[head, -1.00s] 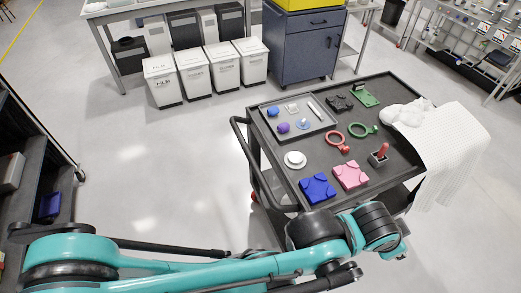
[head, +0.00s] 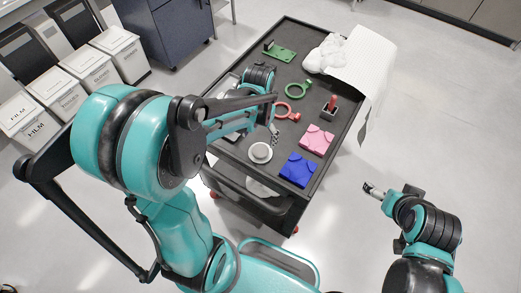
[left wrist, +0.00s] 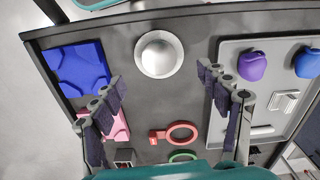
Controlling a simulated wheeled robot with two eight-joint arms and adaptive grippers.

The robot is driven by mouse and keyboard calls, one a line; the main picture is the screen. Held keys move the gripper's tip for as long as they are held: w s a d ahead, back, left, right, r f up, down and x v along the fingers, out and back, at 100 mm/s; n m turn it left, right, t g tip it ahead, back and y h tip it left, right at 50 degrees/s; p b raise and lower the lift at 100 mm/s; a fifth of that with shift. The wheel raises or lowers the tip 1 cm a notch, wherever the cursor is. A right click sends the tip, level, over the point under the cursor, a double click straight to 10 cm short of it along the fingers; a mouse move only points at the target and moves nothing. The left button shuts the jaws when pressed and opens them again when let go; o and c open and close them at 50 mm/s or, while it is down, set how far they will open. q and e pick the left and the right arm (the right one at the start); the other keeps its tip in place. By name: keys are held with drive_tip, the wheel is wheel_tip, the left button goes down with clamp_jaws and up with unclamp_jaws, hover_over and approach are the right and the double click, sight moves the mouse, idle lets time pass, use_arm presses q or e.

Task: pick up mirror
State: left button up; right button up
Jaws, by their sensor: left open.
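A round pale disc with a raised grey centre (head: 260,152), which looks like the mirror part, lies on the dark cart top (head: 228,147) near its front-left edge. It also shows whole in the left wrist view (left wrist: 159,54). My left gripper (head: 274,134) is over the cart, just beyond the disc. In the left wrist view its two fingers (left wrist: 160,80) are spread wide with nothing between them, and the disc appears above the gap between the tips. My right gripper (head: 372,189) is off the cart to the right; its jaw gap is too small to read.
A blue block (head: 298,170), a pink block (head: 317,140), a red ring (head: 288,112) and a green ring (head: 298,89) lie nearby. A grey tray (left wrist: 226,48) holds purple and blue pieces. A white cloth (head: 358,65) hangs over the far right edge.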

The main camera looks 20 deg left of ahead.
sight(261, 150)
use_arm(q)
drive_tip(key=shift+a+f+b, duration=0.2)
drive_tip(key=shift+f+b, duration=0.2)
drive_tip(key=shift+f, duration=0.65)
drive_tip(key=shift+d+f+b, duration=0.2)
drive_tip(key=shift+f+b, duration=0.1)
drive_tip(key=shift+f, duration=0.4)
drive_tip(key=f, duration=0.1)
drive_tip(key=f+b, duration=0.2)
drive_tip(key=f, duration=0.1)
drive_tip(key=shift+w+d+f, duration=0.1)
drive_tip(key=shift+w+d, duration=0.05)
drive_tip(key=shift+w, duration=0.1)
drive_tip(key=c, duration=1.3)
